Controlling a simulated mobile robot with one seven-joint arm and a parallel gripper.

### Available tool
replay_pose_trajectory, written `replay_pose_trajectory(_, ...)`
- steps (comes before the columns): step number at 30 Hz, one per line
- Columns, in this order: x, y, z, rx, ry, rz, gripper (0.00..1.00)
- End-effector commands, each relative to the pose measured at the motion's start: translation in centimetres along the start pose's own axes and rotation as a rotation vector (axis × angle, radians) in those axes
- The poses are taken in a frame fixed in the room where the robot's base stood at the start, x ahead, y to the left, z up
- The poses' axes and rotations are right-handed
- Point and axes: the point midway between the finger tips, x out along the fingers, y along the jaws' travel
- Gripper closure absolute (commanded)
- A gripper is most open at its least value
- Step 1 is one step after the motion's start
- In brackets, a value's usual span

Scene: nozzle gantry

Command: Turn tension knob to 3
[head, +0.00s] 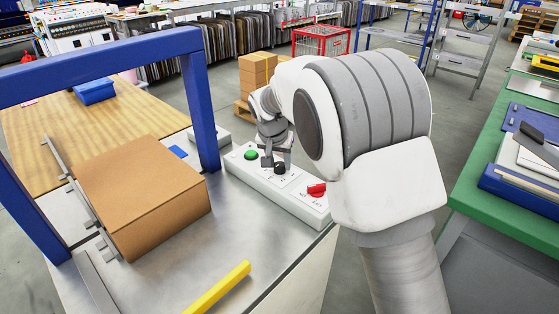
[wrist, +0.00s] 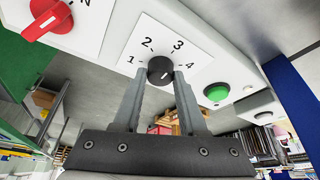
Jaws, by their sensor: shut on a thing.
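The tension knob (wrist: 160,69) is a small black round knob on a white plate, with the numbers 1 to 4 printed in an arc around it. My gripper (wrist: 160,73) has one finger on each side of the knob and is shut on it. A short white mark shows on the knob's face on the side toward the 4, but I cannot tell exactly which number it points to. In the head view the knob (head: 281,168) sits on the white control box, with my gripper (head: 277,161) at it from above.
On the same box, a green button (head: 251,154) lies on one side of the knob and a red rotary switch (head: 317,189) on the other. A blue gantry frame (head: 199,100) stands to the left, over a cardboard box (head: 150,190). A yellow bar (head: 217,288) lies in front.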

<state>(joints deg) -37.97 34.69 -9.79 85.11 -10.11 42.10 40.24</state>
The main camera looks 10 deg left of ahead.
Motion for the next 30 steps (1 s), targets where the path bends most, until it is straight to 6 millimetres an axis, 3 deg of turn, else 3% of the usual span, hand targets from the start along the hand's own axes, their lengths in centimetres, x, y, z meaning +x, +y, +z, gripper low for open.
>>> replay_pose_trajectory(18, 0.09, -0.02, 0.13, 0.040, -0.003, 0.018, 1.00)
replay_pose_trajectory(19, 0.09, -0.02, 0.13, 0.040, -0.003, 0.018, 0.57)
replay_pose_trajectory(21, 0.09, -0.02, 0.12, 0.040, -0.003, 0.018, 0.45)
replay_pose_trajectory(24, 0.07, -0.02, 0.10, 0.040, -0.003, 0.017, 0.29)
replay_pose_trajectory(30, 0.04, -0.03, 0.05, 0.040, -0.001, 0.017, 0.29)
